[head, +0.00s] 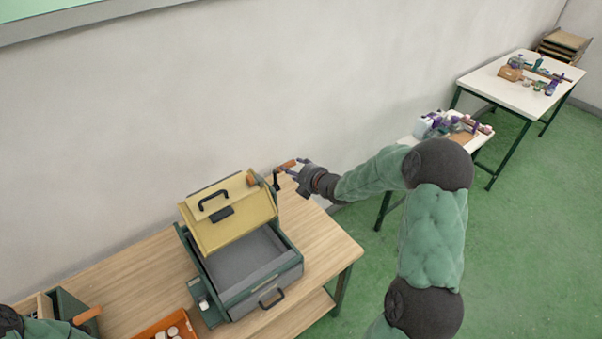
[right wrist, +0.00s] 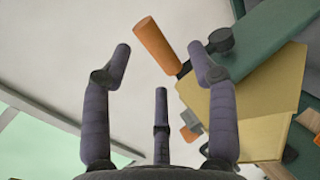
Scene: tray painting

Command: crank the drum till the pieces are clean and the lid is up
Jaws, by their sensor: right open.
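The drum machine, a grey and green box (head: 262,287), stands on the wooden bench. Its yellow lid (head: 232,228) is tilted up with a black handle, and the grey inside shows empty. The crank's orange handle (head: 285,166) sticks out at the box's upper right. My right gripper (head: 299,168) is open close beside that handle. In the right wrist view the orange handle (right wrist: 157,46) lies ahead of and between the spread fingers (right wrist: 161,60), not gripped. Part of my left arm shows at the lower left, but its gripper does not.
An orange tray (head: 146,331) with pale round pieces is cut off at the bottom. A green box (head: 70,304) with an orange handle stands at the lower left. Two white tables with small items stand at the right. The bench (head: 335,254) is bare right of the machine.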

